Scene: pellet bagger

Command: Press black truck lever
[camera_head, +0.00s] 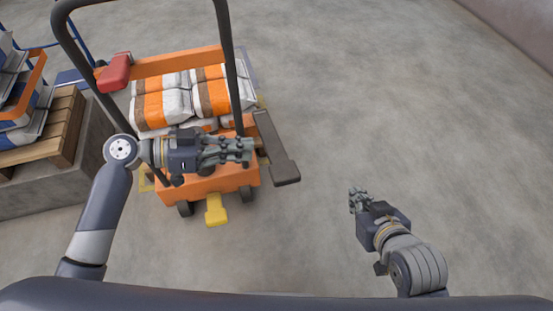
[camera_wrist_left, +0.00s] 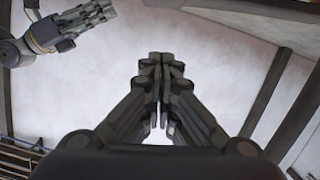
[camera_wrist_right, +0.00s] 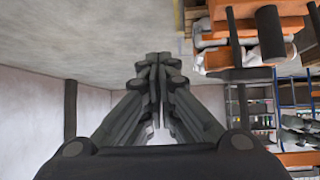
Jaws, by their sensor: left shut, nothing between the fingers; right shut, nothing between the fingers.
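The orange truck (camera_head: 205,184) stands left of centre in the head view, with a tall dark handle frame (camera_head: 229,65). A black lever (camera_head: 278,160) with a wide flat end sticks out from its right side. A yellow pedal (camera_head: 215,212) is at its front. My left gripper (camera_head: 251,150) is shut and empty, its fingertips just left of the lever in the picture. I cannot tell if they touch it. It also shows shut in the left wrist view (camera_wrist_left: 161,58). My right gripper (camera_head: 354,196) is shut and empty over the floor, right of the lever.
Orange and white bags (camera_head: 163,105) lie on the truck. A red block (camera_head: 115,72) sits at its back left. A wooden pallet (camera_head: 55,135) with bags stands on a grey block at the left. The floor (camera_head: 400,100) to the right is clear.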

